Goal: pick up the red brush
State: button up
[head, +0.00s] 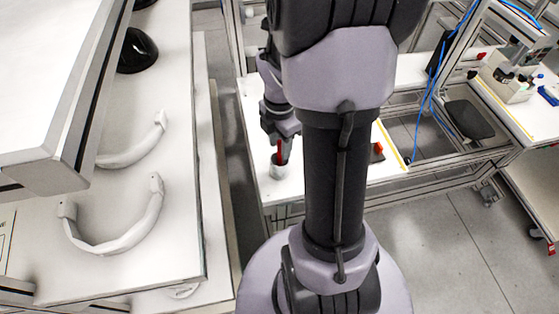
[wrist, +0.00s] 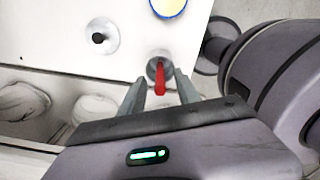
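The red brush (wrist: 160,80) stands in a small grey metal cup (wrist: 152,67) on a white table. In the head view the brush (head: 280,151) shows as a thin red strip above the cup (head: 278,170). My gripper (wrist: 161,76) is open, with one finger on each side of the brush in the wrist view and gaps between. In the head view my gripper (head: 281,138) is directly above the cup. The brush's lower end is hidden inside the cup.
A red item (head: 377,151) is partly hidden behind my arm.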

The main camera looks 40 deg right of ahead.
notch_tip(320, 180, down, 3)
jog(key=shift+r, duration=0.35)
jog(key=shift+c, duration=0.9)
grip_shut()
notch_tip(320, 180, up, 10)
jog(key=p, duration=0.4)
